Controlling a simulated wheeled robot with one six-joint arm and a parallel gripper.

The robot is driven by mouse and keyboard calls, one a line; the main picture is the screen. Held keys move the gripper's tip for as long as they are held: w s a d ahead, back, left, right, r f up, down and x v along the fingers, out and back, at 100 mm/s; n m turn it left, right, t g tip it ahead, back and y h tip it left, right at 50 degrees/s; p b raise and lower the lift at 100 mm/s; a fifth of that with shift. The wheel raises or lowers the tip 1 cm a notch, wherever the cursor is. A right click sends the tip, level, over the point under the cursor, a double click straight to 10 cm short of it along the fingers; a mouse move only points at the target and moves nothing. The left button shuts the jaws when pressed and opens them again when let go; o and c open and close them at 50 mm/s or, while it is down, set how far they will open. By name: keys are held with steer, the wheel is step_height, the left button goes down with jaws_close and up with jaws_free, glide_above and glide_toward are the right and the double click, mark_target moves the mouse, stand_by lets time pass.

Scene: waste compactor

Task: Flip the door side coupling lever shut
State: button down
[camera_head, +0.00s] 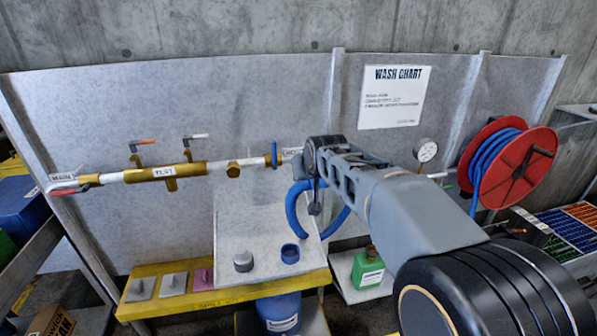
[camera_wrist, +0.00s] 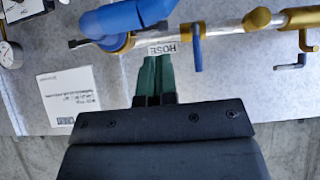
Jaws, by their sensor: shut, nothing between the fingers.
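A blue hose (camera_wrist: 125,18) meets a brass coupling (camera_wrist: 117,42) at the end of the pipe, beside the HOSE label (camera_wrist: 162,49), in the wrist view. A short dark lever (camera_wrist: 80,43) sticks out sideways from the coupling. I cannot tell whether it is the door side lever. My gripper (camera_wrist: 157,62) has its green fingers together and empty, with the tips just below the HOSE label in the picture. Contact cannot be told. In the head view my arm hides the coupling; the blue hose (camera_head: 293,208) hangs below it.
A blue handle (camera_wrist: 197,50) stands on the pipe beside the label. The pipe (camera_head: 138,175) runs left with brass valves. A pressure gauge (camera_head: 425,150) and a red hose reel (camera_head: 515,168) are to the right. A yellow bench (camera_head: 150,305) stands below.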

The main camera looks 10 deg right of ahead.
steer(key=w+r+p+x, duration=0.1)
steer(key=p+x, duration=0.3)
steer(key=x, duration=0.8)
steer(key=shift+w+r+p, duration=0.4)
steer(key=shift+w, duration=0.1)
steer(key=shift+w, duration=0.1)
steer(key=shift+w+d+f+b, duration=0.1)
steer(key=shift+b, duration=0.25)
